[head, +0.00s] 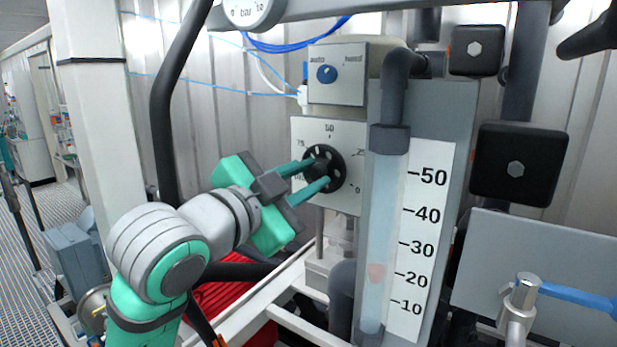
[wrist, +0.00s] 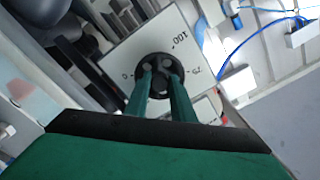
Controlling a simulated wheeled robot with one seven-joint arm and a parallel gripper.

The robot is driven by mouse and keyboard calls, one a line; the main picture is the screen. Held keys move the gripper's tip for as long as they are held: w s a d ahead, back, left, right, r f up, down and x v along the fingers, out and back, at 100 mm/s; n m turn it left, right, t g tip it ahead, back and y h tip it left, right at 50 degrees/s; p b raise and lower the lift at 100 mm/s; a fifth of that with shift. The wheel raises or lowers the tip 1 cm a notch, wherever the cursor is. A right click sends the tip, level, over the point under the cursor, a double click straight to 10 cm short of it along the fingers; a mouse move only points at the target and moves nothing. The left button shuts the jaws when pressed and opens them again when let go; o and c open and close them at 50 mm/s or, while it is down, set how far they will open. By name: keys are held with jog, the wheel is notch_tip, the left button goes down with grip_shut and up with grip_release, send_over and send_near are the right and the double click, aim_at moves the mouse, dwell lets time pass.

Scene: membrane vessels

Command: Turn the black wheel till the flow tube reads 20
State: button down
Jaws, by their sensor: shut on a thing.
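The black wheel (head: 324,153) sits on a pale square plate (head: 345,130) with a printed scale, where 50, 25 and 0 can be made out. My gripper (head: 316,174) reaches it from the left, its green fingers shut on the wheel. In the wrist view the wheel (wrist: 159,67) shows between and beyond my two fingertips, with 0, 75 and 100 on the plate around it. The flow tube (head: 381,220) stands to the right of the wheel. Its reddish float (head: 376,272) is level with about 20 to 22 on the white scale (head: 421,240).
A box with a blue auto/hand knob (head: 326,74) is above the wheel plate. A dark pipe (head: 397,80) bends down into the top of the tube. Black square-faced fittings (head: 516,168) and a blue-handled valve (head: 570,296) are at right. A black hose (head: 170,110) runs down on the left.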

jog(key=shift+m, duration=2)
jog(key=c, duration=1.5)
grip_release()
jog(key=v, duration=1.1)
jog(key=shift+w, duration=0.1)
